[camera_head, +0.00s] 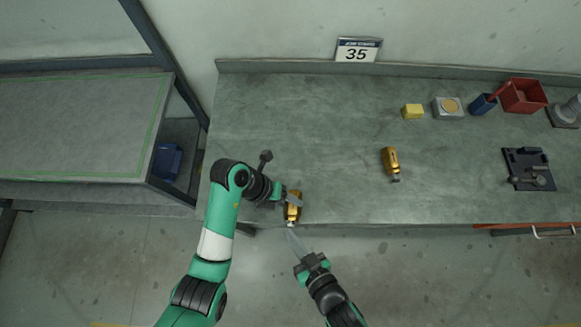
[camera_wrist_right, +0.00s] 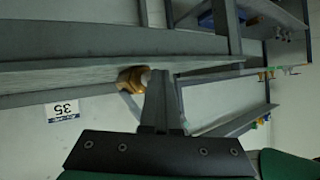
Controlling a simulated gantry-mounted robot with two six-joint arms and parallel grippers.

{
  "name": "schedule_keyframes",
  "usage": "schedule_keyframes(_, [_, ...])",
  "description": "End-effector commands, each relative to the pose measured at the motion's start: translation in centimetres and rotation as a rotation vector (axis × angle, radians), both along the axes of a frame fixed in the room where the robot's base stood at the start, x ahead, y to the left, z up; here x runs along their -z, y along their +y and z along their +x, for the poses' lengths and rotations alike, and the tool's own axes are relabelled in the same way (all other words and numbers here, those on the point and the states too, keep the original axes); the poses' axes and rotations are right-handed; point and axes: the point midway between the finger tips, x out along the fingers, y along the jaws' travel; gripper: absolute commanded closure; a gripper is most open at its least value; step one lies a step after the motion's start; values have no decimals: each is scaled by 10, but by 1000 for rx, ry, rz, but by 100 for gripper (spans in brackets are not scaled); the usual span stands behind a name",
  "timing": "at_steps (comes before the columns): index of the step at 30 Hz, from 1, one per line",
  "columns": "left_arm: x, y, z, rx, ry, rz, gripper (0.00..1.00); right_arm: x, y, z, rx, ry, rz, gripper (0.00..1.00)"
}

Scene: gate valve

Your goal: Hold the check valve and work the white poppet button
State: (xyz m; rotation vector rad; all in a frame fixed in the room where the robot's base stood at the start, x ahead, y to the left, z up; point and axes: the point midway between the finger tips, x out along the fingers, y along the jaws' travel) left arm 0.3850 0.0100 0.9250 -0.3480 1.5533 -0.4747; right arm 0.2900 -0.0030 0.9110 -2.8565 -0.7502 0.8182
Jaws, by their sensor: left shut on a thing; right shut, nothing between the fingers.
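A brass check valve (camera_head: 293,212) is at the front edge of the bench, its white poppet end (camera_head: 291,225) toward the edge. My left gripper (camera_head: 292,199) is shut on this valve's body. My right gripper (camera_head: 290,232) is shut and empty, its fingertips just in front of the white end; I cannot tell whether they touch it. In the right wrist view the brass valve (camera_wrist_right: 132,77) shows just beyond the closed fingertips (camera_wrist_right: 158,76), which partly hide its near end. A second brass valve (camera_head: 391,160) lies on the bench to the right.
The grey bench (camera_head: 300,120) is mostly clear around the valves. A yellow block (camera_head: 412,111), a grey block with a round tan top (camera_head: 449,107), a blue cup (camera_head: 482,103), a red bin (camera_head: 523,96) and a dark fixture (camera_head: 528,168) stand on the right.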

Motion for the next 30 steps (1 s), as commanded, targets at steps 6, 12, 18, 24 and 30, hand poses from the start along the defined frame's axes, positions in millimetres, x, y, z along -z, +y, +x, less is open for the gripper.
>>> schedule_keyframes(6, [0, 0, 0, 1, 1, 0, 100, -1, 2, -13, -3, -1, -1, 100])
schedule_keyframes(12, [0, 0, 0, -1, -1, 0, 100, -1, 2, -21, -2, -2, -1, 100])
schedule_keyframes(18, [0, 0, 0, 0, -1, 1, 100, -1, 2, -22, -1, -2, 1, 100])
schedule_keyframes(24, [0, 0, 1, -1, -2, 1, 100, 0, 3, -26, -4, 0, -2, 100])
schedule_keyframes(30, [0, 0, 1, -1, -2, 1, 100, 0, 4, -46, -7, 0, -4, 100])
